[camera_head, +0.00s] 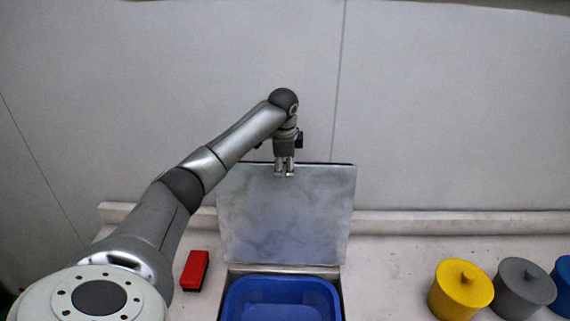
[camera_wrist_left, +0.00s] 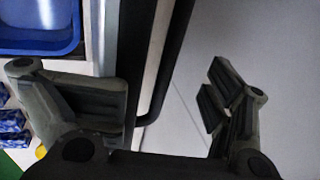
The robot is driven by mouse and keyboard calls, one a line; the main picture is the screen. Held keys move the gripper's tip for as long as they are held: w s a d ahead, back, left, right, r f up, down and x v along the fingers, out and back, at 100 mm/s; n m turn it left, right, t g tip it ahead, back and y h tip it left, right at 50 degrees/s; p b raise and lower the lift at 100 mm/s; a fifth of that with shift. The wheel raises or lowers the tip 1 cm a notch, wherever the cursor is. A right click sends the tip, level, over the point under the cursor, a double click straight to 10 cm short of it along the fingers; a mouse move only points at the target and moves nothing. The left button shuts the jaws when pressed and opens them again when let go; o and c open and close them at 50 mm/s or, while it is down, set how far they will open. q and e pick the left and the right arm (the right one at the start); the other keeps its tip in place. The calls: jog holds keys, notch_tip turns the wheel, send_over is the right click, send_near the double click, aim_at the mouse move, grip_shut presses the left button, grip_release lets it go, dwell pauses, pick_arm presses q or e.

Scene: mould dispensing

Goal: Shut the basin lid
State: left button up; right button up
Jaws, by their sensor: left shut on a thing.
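The basin lid (camera_head: 290,220) is a grey, mottled square panel that stands raised, nearly upright, behind the basin. The blue basin (camera_head: 280,290) below it is open and is cut off by the lower picture edge; part of it also shows in the left wrist view (camera_wrist_left: 38,42). My left gripper (camera_head: 284,172) is at the middle of the lid's top edge and is shut on the lid. In the left wrist view its two fingers (camera_wrist_left: 172,102) lie on either side of a dark edge. My right gripper is not in view.
A red block (camera_head: 194,270) lies on the counter (camera_head: 390,270) left of the basin. A yellow pot (camera_head: 462,292), a grey pot (camera_head: 524,290) and a blue pot (camera_head: 563,280) stand at the right. A wall (camera_head: 440,110) rises behind the lid.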

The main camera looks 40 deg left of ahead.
aim_at(284, 181)
pick_arm(q)
jog(key=shift+s+d+f, duration=0.2)
jog(key=shift+s+f, duration=0.05)
jog(key=shift+f, duration=0.3)
jog(key=shift+s+d+f, duration=0.2)
jog(key=shift+s+f, duration=0.05)
jog(key=shift+f, duration=0.25)
jog(key=shift+s+d+r, duration=0.2)
jog(key=shift+s+d, duration=0.45)
jog(key=shift+s, duration=0.1)
jog(key=shift+s+d+r, duration=0.2)
jog(key=shift+s+d, duration=0.4)
jog(key=shift+s, duration=0.1)
jog(key=shift+s+d+r+g, duration=0.1)
jog(key=shift+s+d+g, duration=0.05)
jog(key=shift+s+d, duration=0.6)
jog(key=shift+s+d+r+g, duration=0.15)
jog(key=shift+s+d, duration=0.35)
jog(key=shift+s, duration=0.3)
jog(key=shift+c, duration=0.2)
jog(key=shift+f, duration=0.1)
jog(key=shift+s+d, duration=1.3)
jog(key=shift+s, duration=0.3)
jog(key=shift+c, duration=1.3)
